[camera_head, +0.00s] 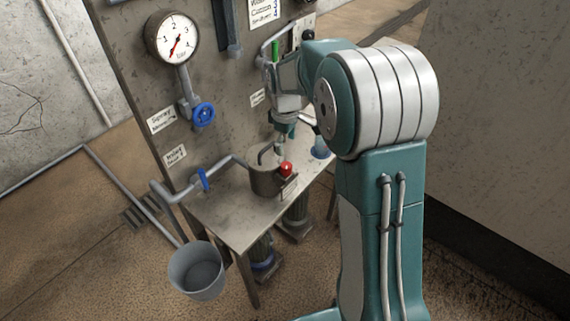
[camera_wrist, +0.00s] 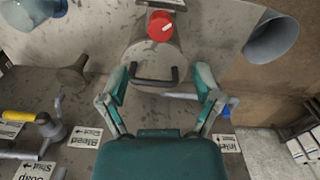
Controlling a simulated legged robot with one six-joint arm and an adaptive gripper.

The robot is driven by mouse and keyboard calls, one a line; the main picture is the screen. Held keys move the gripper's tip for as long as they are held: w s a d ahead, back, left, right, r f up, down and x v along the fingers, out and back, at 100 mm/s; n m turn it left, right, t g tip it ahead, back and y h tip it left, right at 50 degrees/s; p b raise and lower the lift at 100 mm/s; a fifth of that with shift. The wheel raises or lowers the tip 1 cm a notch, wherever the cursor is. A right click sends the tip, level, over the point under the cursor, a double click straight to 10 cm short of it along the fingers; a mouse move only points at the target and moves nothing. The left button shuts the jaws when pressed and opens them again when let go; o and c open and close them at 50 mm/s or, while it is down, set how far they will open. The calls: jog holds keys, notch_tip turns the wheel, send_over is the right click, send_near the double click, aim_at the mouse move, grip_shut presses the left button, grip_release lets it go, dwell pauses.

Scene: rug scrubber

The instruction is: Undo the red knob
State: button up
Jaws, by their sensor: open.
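The red knob (camera_head: 286,168) is on the side of a grey metal canister (camera_head: 263,184) standing on the bench. In the wrist view the red knob (camera_wrist: 161,26) is round with a pale pointer mark, at the top middle. A dark looped handle (camera_wrist: 155,77) on the canister (camera_wrist: 152,54) lies in the picture between my fingertips. My gripper (camera_wrist: 161,80) is open and empty, its fingers spread wide. In the head view my gripper (camera_head: 281,146) points down just above the canister. I cannot tell whether a finger touches the handle. The knob is clear of my fingers.
A grey bucket (camera_head: 197,287) hangs at the bench's front left, near a pipe with a blue lever (camera_head: 203,180). The upright panel behind carries a pressure gauge (camera_head: 172,38), a blue valve wheel (camera_head: 203,115) and labels. The bench top (camera_head: 225,207) is bare in front of the canister.

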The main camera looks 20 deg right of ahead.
aim_at(286, 164)
notch_tip(286, 164, down, 10)
jog(key=shift+r, duration=0.15)
jog(key=shift+c, duration=0.2)
grip_shut()
